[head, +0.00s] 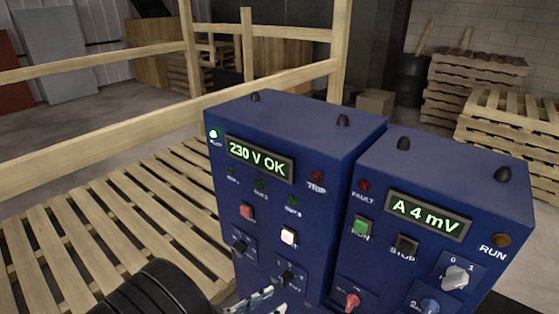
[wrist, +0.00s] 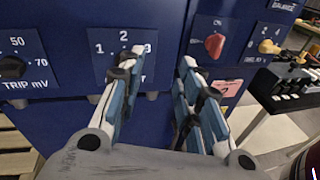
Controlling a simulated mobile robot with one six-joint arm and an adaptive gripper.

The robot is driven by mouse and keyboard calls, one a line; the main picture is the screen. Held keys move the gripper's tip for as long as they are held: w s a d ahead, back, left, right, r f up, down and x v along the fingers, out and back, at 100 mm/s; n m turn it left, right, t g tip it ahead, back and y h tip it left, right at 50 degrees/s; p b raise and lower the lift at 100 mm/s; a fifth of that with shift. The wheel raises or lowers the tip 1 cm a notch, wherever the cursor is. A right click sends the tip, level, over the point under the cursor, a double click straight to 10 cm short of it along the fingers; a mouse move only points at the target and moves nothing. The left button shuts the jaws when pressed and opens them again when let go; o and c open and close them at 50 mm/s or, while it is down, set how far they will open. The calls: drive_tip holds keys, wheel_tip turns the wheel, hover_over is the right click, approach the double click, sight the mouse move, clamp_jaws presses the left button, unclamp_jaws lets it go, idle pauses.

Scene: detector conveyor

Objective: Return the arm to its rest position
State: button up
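My gripper (wrist: 163,60) is in the wrist view with its two fingers apart and nothing between them but blue panel. Its left finger covers most of the selector marked 1, 2, 3. The red-pointer knob (wrist: 214,45) is just right of the right fingertip. In the head view my gripper (head: 262,296) is partly seen at the bottom edge, low in front of the left blue box (head: 300,115). I cannot tell whether a fingertip touches the panel.
The left box display (head: 258,160) reads "230 V OK", with a green lamp lit. The right blue box (head: 450,165) reads "A 4 mV". A wooden railing (head: 90,130) and slatted pallet (head: 130,205) lie left. A dark switch unit (wrist: 290,85) stands right in the wrist view.

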drive_tip(key=s+d+r+m+g+y, duration=0.1)
drive_tip(key=s+d+r+m+g, duration=0.2)
drive_tip(key=d+r+m+g, duration=0.3)
drive_tip(key=s+d+r+m+g+y, duration=0.25)
drive_tip(key=d+r+m, duration=0.25)
drive_tip(key=d, duration=0.3)
drive_tip(key=s+d+r+m+t+y, duration=0.3)
drive_tip(key=s+r+m+y, duration=0.6)
drive_tip(key=s+m, duration=0.2)
drive_tip(key=shift+s+d+r+m, duration=0.15)
drive_tip(key=shift+s+d+m, duration=0.1)
drive_tip(key=shift+m, duration=0.95)
